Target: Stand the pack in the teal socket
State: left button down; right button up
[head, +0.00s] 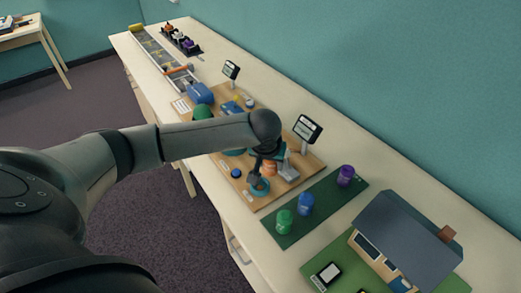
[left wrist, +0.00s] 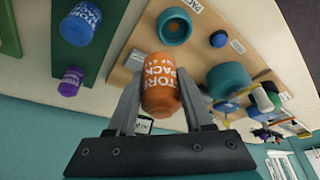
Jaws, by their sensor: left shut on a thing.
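My left gripper (head: 270,166) is shut on an orange pack with white lettering, clear in the left wrist view (left wrist: 160,84) between both fingers. The pack is held above the wooden board (left wrist: 135,75). A teal socket, a round ring with a dark hollow (left wrist: 174,27), sits on the board and looks empty. In the head view this teal socket (head: 259,188) is just below the gripper, nearer the board's front edge. A second teal round thing (left wrist: 230,78) stands farther along the board, mostly hidden by my arm in the head view. My right gripper is not in view.
Green (head: 284,221), blue (head: 305,204) and purple (head: 346,175) packs stand on a dark green mat (head: 318,213). A small display (head: 307,128) stands behind the board. A model house (head: 405,240) is at the near right. A blue knob (head: 236,173) lies beside the socket.

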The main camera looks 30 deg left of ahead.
pick_arm(q)
jog(key=a+f+b, duration=0.1)
jog(key=f+b, duration=0.1)
jog(key=a+f+b, duration=0.1)
jog(key=f, duration=0.2)
jog(key=f+b, duration=0.2)
jog(key=shift+s+a+f+b, duration=0.3)
jog(key=shift+s+a+b, duration=0.05)
jog(key=shift+s+a, duration=0.05)
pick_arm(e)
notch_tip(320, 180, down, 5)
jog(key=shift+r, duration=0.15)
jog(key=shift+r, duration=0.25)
pick_arm(q)
jog(key=shift+p, duration=0.6)
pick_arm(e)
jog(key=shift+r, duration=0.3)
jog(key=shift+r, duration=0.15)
pick_arm(q)
jog(key=shift+p, duration=0.45)
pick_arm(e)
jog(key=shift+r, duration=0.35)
pick_arm(q)
jog(key=shift+f, duration=0.3)
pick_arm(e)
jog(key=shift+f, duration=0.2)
